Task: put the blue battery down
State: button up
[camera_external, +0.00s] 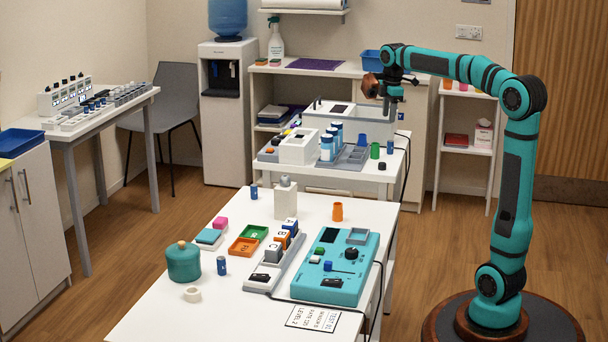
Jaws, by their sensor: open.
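My gripper (390,108) is open and points down above the back table, near the grey box. I see nothing between its fingers, though they are small here. Several small blue cylinders look like batteries. One blue battery (390,147) stands upright on the back table's right side, below my gripper and apart from it. Another blue cylinder (222,265) stands on the front table, right of the teal jar. A third (254,192) stands near the front table's far left edge. I cannot tell which one is the task's battery.
The front table (160,318) holds a teal device (332,286), a grey rack (262,278) with blocks, and an orange cup (337,211). The back table has a green cup (375,151), a dark cap (382,166) and blue-labelled bottles (327,148). A grey box (375,126) stands behind.

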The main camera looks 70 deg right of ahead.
jog(key=s+a+r+m+t+h, duration=0.15)
jog(key=a+t, duration=0.25)
jog(key=a, duration=0.6)
jog(key=s+a+r+m+t, duration=0.1)
jog(key=s+a+r+t, duration=0.2)
jog(key=a, duration=0.6)
jog(key=s+a+r+m+t, duration=0.15)
jog(key=a+t, duration=0.35)
jog(key=a, duration=0.5)
jog(key=s+a+r+m+t+y, duration=0.1)
jog(key=s+a+m+t+y, duration=0.1)
jog(key=s+a+t, duration=0.2)
jog(key=shift+s+a+r+t, duration=0.15)
jog(key=shift+s+a+t, duration=0.15)
jog(key=shift+s+a, duration=1.5)
